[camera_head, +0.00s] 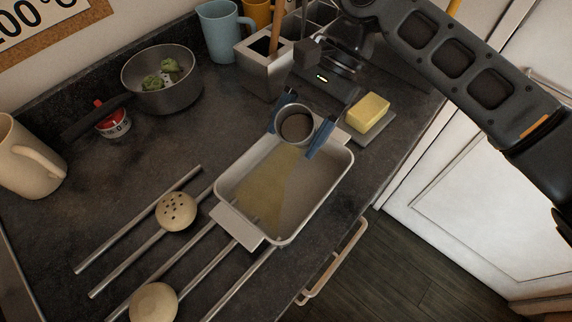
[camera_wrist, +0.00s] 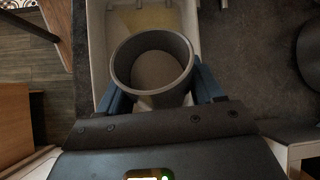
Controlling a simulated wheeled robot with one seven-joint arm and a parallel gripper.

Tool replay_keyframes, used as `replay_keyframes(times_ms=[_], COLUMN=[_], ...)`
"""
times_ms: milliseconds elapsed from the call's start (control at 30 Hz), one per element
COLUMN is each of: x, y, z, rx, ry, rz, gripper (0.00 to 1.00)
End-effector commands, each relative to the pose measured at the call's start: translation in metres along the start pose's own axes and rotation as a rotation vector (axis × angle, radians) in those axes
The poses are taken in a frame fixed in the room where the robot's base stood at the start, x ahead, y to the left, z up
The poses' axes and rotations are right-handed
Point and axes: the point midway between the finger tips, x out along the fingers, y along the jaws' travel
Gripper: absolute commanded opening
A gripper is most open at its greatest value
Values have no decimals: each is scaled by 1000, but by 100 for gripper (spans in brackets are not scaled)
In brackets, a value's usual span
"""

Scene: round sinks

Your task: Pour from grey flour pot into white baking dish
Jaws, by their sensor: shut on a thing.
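The grey flour pot (camera_head: 297,125) is held in my gripper (camera_head: 297,127), whose blue fingers close on it from both sides. In the head view the pot is tilted with its mouth toward the camera, above the far end of the white baking dish (camera_head: 230,196). A pale yellowish patch lies on the dish floor in front of the pot; I cannot tell whether it is flour or a stream. In the wrist view the pot (camera_wrist: 117,66) shows its round rim and a brownish-grey inside, with part of the dish (camera_wrist: 98,40) behind it.
A butter block (camera_head: 368,111) on a small board stands right of the dish. Metal rods and skimmers (camera_head: 176,211) lie left of it. A pan with greens (camera_head: 162,79), a red timer (camera_head: 112,119), a cream mug (camera_head: 28,160) and a blue mug (camera_head: 223,32) stand further off.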

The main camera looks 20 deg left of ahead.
Motion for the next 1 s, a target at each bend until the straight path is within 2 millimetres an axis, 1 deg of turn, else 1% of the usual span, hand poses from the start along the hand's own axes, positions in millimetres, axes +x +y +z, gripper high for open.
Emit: replay_keyframes(times_ms=[167, 400, 733, 1000], x=[-7, -24, -28, -38], y=[-2, -7, -9, -11], z=[0, 0, -9, -10], rx=[15, 48, 90, 118], ry=[-51, -188, -351, -465], rz=[2, 13, 28, 43], gripper=[28, 28, 28, 28])
